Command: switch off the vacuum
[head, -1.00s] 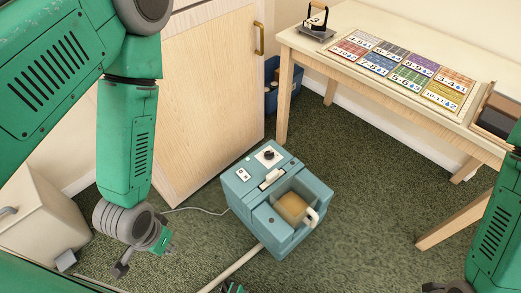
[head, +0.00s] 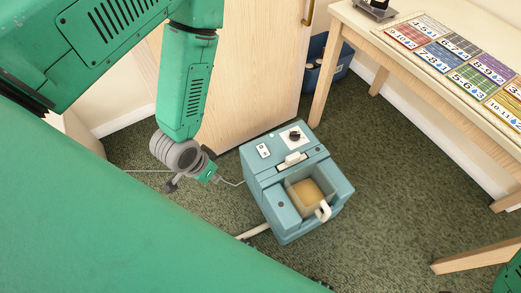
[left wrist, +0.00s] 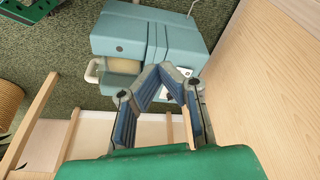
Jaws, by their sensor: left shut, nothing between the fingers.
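The vacuum (head: 268,199) is a teal box on the green carpet, in the middle of the head view. Its top carries a white plate with a dark knob (head: 294,136), a small white switch plate (head: 263,151) and a pale lever-like piece (head: 292,160). A brown-filled bin with a white handle (head: 323,211) sits in its front. My left gripper (head: 188,183) is left of the vacuum, apart from it. In the left wrist view its blue-padded fingers (left wrist: 172,75) meet, empty, in front of the vacuum (left wrist: 118,40) and hide part of its control side.
A wooden cabinet (head: 252,75) stands behind the vacuum. A wooden table (head: 400,75) with printed number cards is at right. A blue bin (head: 318,70) stands between them. Carpet is clear right of the vacuum.

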